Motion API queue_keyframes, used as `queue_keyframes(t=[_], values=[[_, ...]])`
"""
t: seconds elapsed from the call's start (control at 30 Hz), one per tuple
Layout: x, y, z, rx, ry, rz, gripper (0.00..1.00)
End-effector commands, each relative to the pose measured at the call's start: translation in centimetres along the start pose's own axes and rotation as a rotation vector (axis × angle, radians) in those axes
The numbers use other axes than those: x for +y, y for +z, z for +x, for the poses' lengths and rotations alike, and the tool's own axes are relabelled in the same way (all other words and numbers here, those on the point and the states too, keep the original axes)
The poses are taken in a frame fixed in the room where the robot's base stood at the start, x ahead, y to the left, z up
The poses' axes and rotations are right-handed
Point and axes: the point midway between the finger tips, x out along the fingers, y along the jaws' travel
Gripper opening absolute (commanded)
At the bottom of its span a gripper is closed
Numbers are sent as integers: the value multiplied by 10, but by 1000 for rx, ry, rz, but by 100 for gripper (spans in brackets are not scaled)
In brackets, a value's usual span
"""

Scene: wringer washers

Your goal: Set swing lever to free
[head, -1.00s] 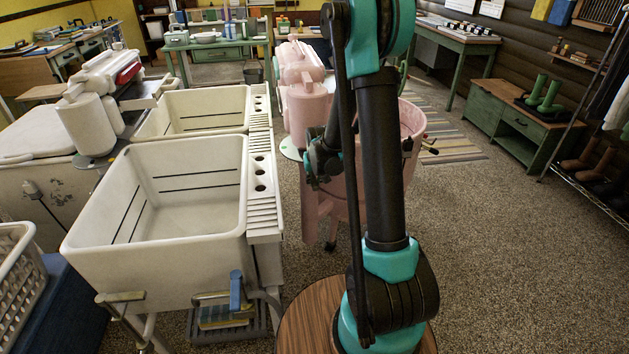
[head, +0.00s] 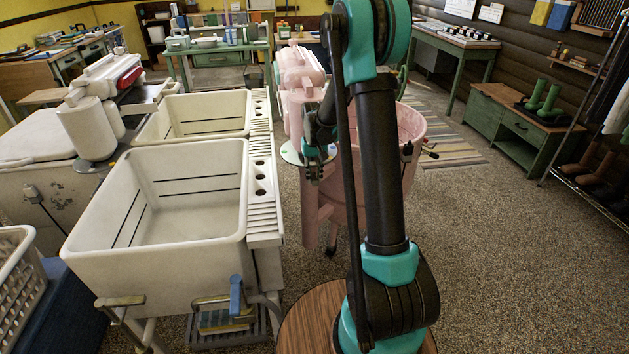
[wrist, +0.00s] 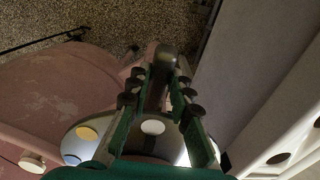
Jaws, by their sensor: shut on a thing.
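The pink wringer washer (head: 410,125) stands behind my arm, with its wringer head (head: 300,72) at its left. A pale round disc (head: 291,154) sits low beside the wringer column. It shows in the wrist view as a plate (wrist: 84,148) with yellow and white round spots. The swing lever (wrist: 167,52), dark with a rounded end, rises between my fingers in the wrist view. My gripper (wrist: 160,82) is shut on it, one finger on each side. In the head view my gripper (head: 314,172) is small beside the disc, and the lever there cannot be made out.
A white double sink (head: 190,255) stands close at the left of my gripper. A second white washer (head: 30,140) is farther left. A green cabinet (head: 500,125) and a striped rug (head: 450,150) lie to the right.

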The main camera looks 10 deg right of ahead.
Motion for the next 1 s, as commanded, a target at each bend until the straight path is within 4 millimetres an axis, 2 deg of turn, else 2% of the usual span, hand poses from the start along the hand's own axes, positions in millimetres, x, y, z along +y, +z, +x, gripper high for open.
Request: queue_keyframes(t=[0.33,0.37,0.53,0.83,1.0], values=[[0,-2,-2,-17,0,0,0],[0,-2,-2,-17,0,0,21],[0,-1,-2,-16,0,0,41],[0,-1,-3,-16,0,-1,41],[0,-1,-19,-16,0,-1,41]])
